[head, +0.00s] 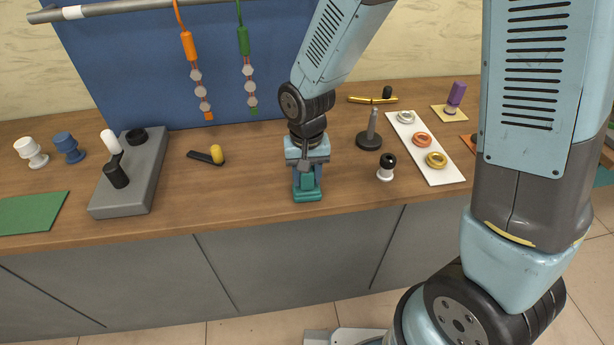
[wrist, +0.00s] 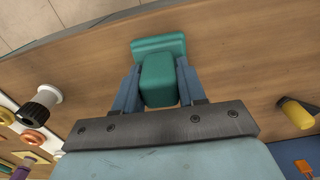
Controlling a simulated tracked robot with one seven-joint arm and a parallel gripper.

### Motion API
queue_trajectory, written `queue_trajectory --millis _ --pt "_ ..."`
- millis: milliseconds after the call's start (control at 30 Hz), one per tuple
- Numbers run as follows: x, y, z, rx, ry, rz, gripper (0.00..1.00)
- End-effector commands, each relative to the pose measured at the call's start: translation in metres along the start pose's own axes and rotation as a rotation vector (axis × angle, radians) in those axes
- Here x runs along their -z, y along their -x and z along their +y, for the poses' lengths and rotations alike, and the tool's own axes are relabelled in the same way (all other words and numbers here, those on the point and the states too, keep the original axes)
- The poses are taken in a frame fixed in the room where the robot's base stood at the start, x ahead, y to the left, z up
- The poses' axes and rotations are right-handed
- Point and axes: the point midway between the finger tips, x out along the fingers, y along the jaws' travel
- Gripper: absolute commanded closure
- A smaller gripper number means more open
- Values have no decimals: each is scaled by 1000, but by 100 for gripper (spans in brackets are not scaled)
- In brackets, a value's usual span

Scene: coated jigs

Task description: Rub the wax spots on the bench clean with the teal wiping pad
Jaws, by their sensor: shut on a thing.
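The teal wiping pad (head: 307,194) is at the front edge of the wooden bench (head: 255,200), in the middle of the head view. My gripper (head: 306,176) is shut on the pad's block-shaped grip from above. In the wrist view the pad (wrist: 158,47) shows its wider base beyond the grip, with the fingers of my gripper (wrist: 157,85) on both sides. The pad appears to be on or just above the bench top; I cannot tell which. I can make out no wax spots on the bare wood in either view; any under the pad or arm are hidden.
A grey block (head: 130,185) with pegs stands left, near a black-and-yellow piece (head: 212,156). Right of the pad are a black-and-white knob (head: 386,167), a dark stand (head: 370,140) and a white board (head: 440,172) with rings. Bare wood lies either side of the pad.

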Motion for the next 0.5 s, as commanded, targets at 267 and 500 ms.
queue_trajectory --millis 267,500 --pt "1 2 -1 1 0 3 98" --pt "0 11 -1 1 1 3 98"
